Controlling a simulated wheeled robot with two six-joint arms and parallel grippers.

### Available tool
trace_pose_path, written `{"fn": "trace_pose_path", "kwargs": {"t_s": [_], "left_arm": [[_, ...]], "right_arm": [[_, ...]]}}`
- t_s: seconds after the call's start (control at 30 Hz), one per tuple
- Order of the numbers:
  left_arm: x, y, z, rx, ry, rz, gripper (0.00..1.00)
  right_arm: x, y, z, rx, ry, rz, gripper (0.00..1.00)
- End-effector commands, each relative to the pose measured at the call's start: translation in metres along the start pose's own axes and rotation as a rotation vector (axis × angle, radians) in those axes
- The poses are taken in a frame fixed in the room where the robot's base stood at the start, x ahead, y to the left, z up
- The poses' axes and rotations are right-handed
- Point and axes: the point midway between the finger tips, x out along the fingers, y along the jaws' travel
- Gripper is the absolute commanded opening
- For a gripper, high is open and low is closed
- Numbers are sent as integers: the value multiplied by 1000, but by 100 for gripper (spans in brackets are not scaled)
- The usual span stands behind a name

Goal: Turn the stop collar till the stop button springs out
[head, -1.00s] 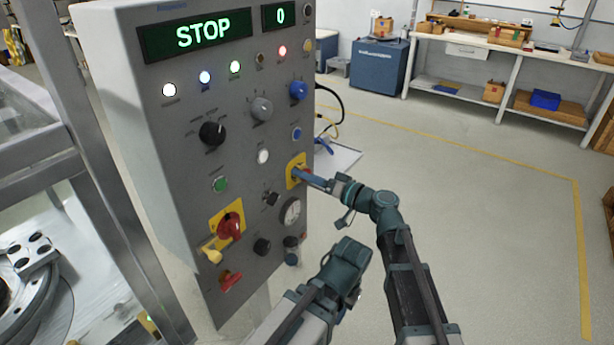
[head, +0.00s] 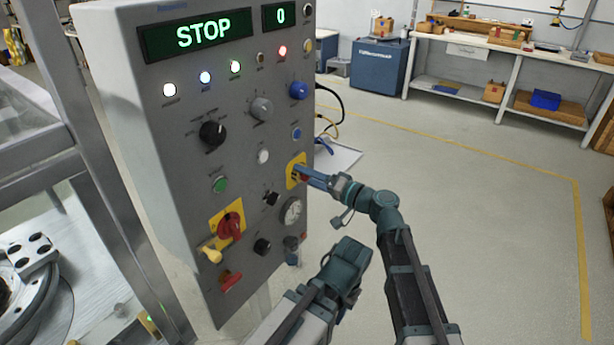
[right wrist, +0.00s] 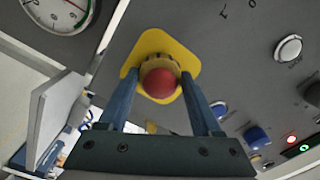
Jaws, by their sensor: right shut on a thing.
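The stop button (right wrist: 160,82) is a red dome on a yellow plate (right wrist: 183,57) on the panel's right side. Around its base is the ribbed yellow stop collar (right wrist: 158,61). My right gripper (right wrist: 162,77) reaches in square to the panel, its two blue fingers on either side of the collar, shut on it. In the head view the right gripper (head: 307,175) meets the yellow plate (head: 292,184) and hides much of the button. Whether the button stands out or in is hard to tell.
The grey panel (head: 180,120) reads STOP and 0. A black knob (head: 270,199) and a gauge (head: 292,211) sit close below the plate; a white button (head: 263,156) and blue button (head: 296,133) lie near. The floor to the right is clear.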

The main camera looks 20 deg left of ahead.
Motion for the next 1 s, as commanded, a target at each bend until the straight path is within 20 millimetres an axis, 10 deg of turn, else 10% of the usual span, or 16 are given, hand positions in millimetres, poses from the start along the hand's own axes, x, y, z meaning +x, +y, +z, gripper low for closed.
{"fn": "trace_pose_path", "kwargs": {"t_s": [1.0], "left_arm": [[0, 0, 0, 0, 0, 0, 30]], "right_arm": [[0, 0, 0, 470, 1, 2, 10]]}}
